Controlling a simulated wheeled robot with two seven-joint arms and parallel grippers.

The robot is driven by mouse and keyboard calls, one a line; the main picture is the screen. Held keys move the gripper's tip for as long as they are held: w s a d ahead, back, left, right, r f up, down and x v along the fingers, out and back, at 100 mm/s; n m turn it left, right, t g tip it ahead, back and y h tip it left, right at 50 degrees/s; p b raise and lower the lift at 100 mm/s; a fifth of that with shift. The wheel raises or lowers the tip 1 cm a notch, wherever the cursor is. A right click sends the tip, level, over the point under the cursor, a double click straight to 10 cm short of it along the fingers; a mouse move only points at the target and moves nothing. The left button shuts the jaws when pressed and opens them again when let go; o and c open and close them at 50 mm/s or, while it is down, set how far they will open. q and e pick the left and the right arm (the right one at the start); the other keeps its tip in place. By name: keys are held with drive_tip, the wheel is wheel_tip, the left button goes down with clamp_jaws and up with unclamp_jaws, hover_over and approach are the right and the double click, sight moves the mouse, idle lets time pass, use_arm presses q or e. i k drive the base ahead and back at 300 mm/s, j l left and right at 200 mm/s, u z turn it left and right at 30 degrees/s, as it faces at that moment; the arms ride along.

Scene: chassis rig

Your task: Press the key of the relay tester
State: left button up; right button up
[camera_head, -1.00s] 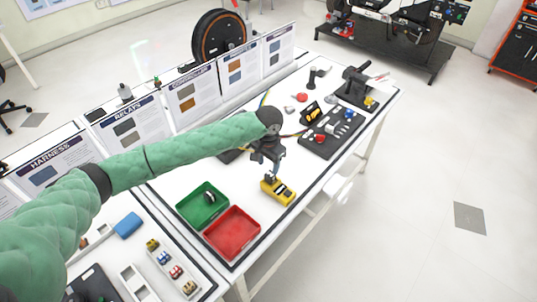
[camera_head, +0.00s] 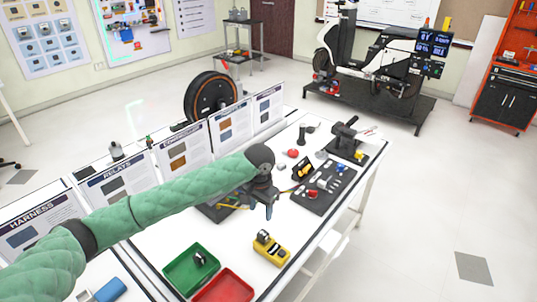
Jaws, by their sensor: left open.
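The yellow relay tester (camera_head: 273,250) sits on the white table near its front edge, with a dark and pale part at its upper left end. My left gripper (camera_head: 268,213) points down above and behind the tester in the picture, apart from it. It is open, and I see nothing held in it. The tester's key is too small to make out. My right gripper is not in view.
A green tray (camera_head: 168,277) with a small dark part in it and a red tray (camera_head: 230,292) stand left of the tester. A dark tool mat (camera_head: 313,200) lies behind right. Upright sign boards (camera_head: 183,153) line the table's back.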

sight(281, 253)
drive_tip(key=k+l, duration=0.15)
drive_tip(key=k, duration=0.85)
